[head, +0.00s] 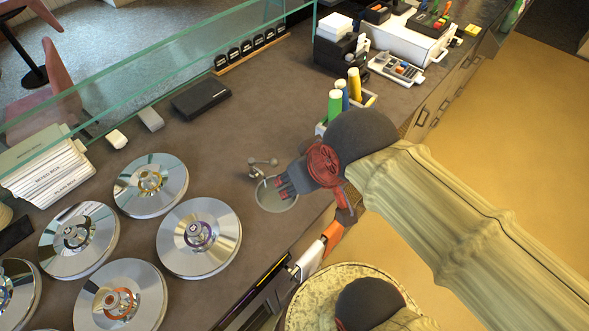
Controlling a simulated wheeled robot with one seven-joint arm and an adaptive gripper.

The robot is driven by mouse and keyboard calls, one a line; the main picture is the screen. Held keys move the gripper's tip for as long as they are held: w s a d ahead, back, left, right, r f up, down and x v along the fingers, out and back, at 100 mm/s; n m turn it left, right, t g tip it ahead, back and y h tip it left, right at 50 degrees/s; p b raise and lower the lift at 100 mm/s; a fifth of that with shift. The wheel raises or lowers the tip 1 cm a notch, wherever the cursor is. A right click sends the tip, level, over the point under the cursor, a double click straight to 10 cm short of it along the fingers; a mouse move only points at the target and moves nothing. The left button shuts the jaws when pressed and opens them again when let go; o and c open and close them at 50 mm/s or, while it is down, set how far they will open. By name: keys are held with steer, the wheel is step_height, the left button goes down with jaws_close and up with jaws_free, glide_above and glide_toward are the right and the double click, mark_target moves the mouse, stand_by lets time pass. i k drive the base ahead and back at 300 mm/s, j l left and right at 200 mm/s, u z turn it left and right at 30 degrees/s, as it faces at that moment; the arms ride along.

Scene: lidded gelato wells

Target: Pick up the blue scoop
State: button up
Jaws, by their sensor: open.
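A blue handle (342,87), which looks like the blue scoop's, stands upright in a pale caddy (319,129) on the counter. It is partly hidden between a green handle (335,106) and a yellow handle (354,84). The scoop's lower end is out of sight. My gripper (280,187) is open and empty, with dark and red fingers. It is in front of the caddy, over or beside a small round sink (277,196), apart from the handles. My arm covers part of the caddy's right side.
Several shiny round well lids (200,262) fill the counter's lower left. A small tap (257,168) is close to my fingers. A glass screen (200,60) runs along the back. A black box (201,97) lies behind.

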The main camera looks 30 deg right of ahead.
mark_target(341, 83)
steer(key=i+l, duration=0.1)
steer(key=l, duration=0.45)
steer(key=i+l, duration=0.1)
steer(key=l, duration=0.45)
steer(key=i+l+u, duration=0.1)
steer(key=l, duration=0.45)
steer(key=i+l, duration=0.1)
steer(key=l, duration=0.5)
